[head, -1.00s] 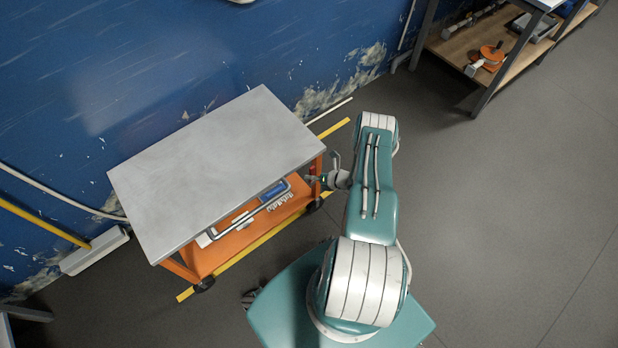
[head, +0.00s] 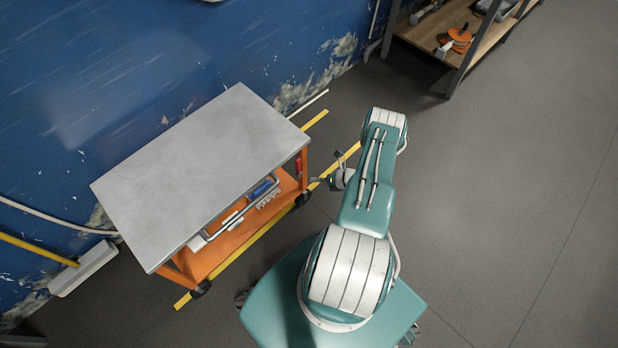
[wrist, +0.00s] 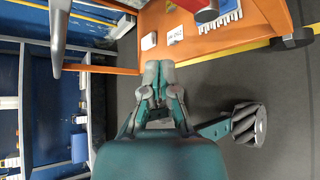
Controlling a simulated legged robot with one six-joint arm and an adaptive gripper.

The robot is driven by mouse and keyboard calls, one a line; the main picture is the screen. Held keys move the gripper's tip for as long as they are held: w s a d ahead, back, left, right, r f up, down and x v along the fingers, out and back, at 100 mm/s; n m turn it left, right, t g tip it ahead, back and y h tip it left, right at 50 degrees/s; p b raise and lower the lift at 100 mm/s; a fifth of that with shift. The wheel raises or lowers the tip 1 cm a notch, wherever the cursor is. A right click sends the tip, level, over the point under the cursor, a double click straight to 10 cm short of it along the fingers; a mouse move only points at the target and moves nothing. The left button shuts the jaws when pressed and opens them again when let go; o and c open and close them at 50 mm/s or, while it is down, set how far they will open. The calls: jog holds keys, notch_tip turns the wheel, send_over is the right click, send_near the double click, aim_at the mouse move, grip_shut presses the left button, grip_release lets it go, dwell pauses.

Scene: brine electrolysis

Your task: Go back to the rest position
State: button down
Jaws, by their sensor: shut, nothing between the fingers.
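My gripper (wrist: 159,72) is shut and empty in the wrist view, with its fingertips together just short of the lower shelf edge of the orange cart. In the head view my gripper (head: 325,182) is small and partly hidden by my arm, to the right of the cart. The orange cart (head: 215,262) has a bare grey top (head: 190,175) and a metal handle along its front. The cart's orange shelf (wrist: 200,40) also shows in the wrist view.
A blue item (head: 262,188) and white pieces lie on the cart's shelf. A shelf unit (head: 440,45) with an orange item (head: 460,37) stands at upper right. A broom head (head: 85,268) lies by the blue wall. The grey floor on the right is clear.

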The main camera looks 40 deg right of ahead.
jog(key=w+r+n+g+y, duration=0.15)
jog(key=w+r+n, duration=0.3)
jog(key=r, duration=0.45)
jog(key=w+r+n+g, duration=0.3)
jog(key=w+r+n, duration=0.15)
jog(key=r, duration=0.55)
jog(key=w+a+r+n+g, duration=0.1)
jog(key=a+r+n, duration=0.25)
jog(key=r, duration=0.35)
jog(key=a+r+n+g+h, duration=0.1)
jog(key=a+r+n, duration=0.25)
jog(key=r, duration=0.35)
jog(key=w+a+r+n+g, duration=0.1)
jog(key=a+r+n+g, duration=0.2)
jog(key=r, duration=0.4)
jog(key=s+a+r+n+h, duration=0.2)
jog(key=s+a+r+n, duration=0.3)
jog(key=r, duration=0.3)
jog(key=s+a+r+n+h, duration=0.2)
jog(key=s+a+r+n, duration=0.1)
jog(key=a+r+n, duration=0.35)
jog(key=s+a+r+n+t+h, duration=0.2)
jog(key=s+r+n, duration=0.2)
jog(key=s, duration=0.3)
jog(key=s+a+r+n+t+h, duration=0.2)
jog(key=s+a+r+n, duration=0.1)
jog(key=s+n, duration=0.3)
jog(key=shift+s+a+r, duration=0.2)
jog(key=shift+s+r, duration=0.45)
jog(key=shift+s, duration=0.2)
